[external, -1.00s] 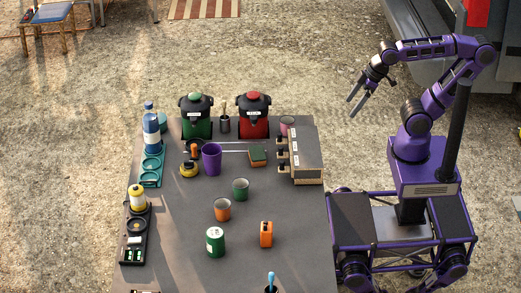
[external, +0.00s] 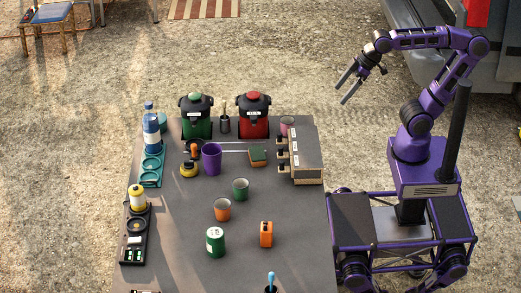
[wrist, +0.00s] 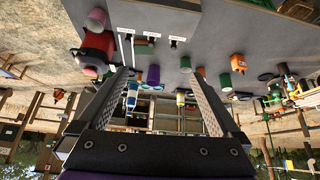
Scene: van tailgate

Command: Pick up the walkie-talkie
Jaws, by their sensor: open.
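An upright orange block-like thing with a small dark top (external: 266,235), which looks like the walkie-talkie, stands on the near right part of the grey table (external: 180,270). It is small here, so I cannot be sure. An orange thing at the right of the wrist view (wrist: 238,62) seems to be the same one. My gripper (external: 345,92) is open and empty. It is raised in the air beyond the table's far right corner, well away from the orange thing. Its two fingers also show spread apart in the wrist view (wrist: 160,75).
A green can (external: 215,242), an orange cup (external: 222,210), a green cup (external: 240,189) and a purple cup (external: 211,160) stand nearby. A box with hooks (external: 306,158) lines the right edge. Green (external: 196,120) and red (external: 254,118) jugs stand at the far edge.

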